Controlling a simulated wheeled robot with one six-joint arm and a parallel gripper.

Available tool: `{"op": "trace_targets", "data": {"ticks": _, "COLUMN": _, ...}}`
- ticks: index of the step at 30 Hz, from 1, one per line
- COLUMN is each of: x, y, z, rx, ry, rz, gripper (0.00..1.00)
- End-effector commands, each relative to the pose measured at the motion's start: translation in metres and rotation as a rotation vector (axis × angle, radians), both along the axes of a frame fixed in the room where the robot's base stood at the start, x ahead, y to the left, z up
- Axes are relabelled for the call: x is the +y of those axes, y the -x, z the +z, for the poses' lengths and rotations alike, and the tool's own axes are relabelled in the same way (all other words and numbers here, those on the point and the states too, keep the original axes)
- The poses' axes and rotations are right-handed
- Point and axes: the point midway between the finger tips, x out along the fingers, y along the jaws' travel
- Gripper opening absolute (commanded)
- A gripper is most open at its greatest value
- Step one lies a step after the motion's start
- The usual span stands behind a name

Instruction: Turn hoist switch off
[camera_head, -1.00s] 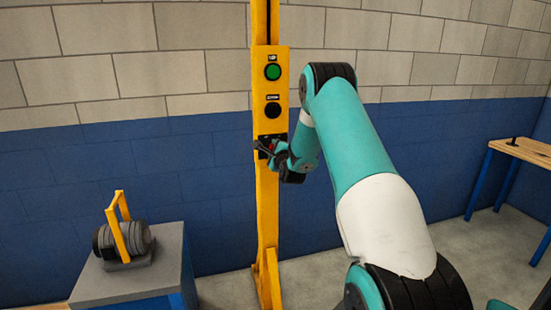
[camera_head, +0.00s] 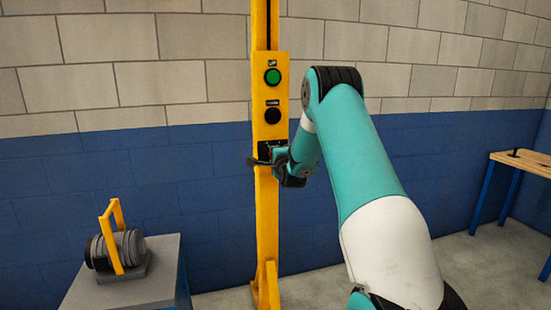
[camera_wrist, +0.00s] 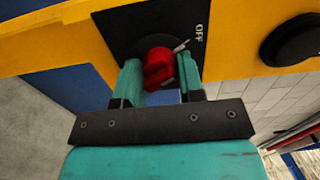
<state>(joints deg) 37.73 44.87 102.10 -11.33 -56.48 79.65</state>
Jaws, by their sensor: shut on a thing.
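The hoist switch is a red rotary knob (camera_wrist: 159,67) on a black plate (camera_wrist: 128,32), in the wrist view. The plate is mounted on the yellow panel (camera_head: 284,96), below the two buttons. The word OFF is printed on the plate, and a pale pointer mark beside the knob lies near it. My gripper (camera_wrist: 160,78) is shut on the red knob, one finger on each side. In the head view my gripper (camera_head: 266,161) is at the lower plate on the panel and hides the knob.
A green button (camera_head: 272,76) and a black button (camera_head: 272,115) sit above on the panel. A motor-like unit with a yellow handle (camera_head: 116,248) rests on a grey-topped stand (camera_head: 150,290) at left. A wooden workbench (camera_head: 522,162) stands at right.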

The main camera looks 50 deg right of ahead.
Motion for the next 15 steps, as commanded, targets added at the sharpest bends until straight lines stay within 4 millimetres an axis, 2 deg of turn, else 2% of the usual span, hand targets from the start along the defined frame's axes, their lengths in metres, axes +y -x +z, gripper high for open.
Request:
{"op": "trace_targets", "data": {"ticks": 6, "x": 0.0004, "y": 0.0001, "z": -0.001, "rx": 0.004, "ry": 0.0, "rz": 0.0, "gripper": 0.12}}
{"op": "trace_targets", "data": {"ticks": 7, "x": 0.0004, "y": 0.0001, "z": -0.001, "rx": 0.004, "ry": 0.0, "rz": 0.0, "gripper": 0.38}}
{"op": "trace_targets", "data": {"ticks": 10, "x": 0.0003, "y": 0.0, "z": -0.0009, "rx": 0.002, "ry": 0.0, "rz": 0.0, "gripper": 0.61}}
{"op": "trace_targets", "data": {"ticks": 15, "x": 0.0001, "y": 0.0, "z": -0.0005, "rx": 0.001, "ry": -0.001, "rz": 0.0, "gripper": 0.61}}
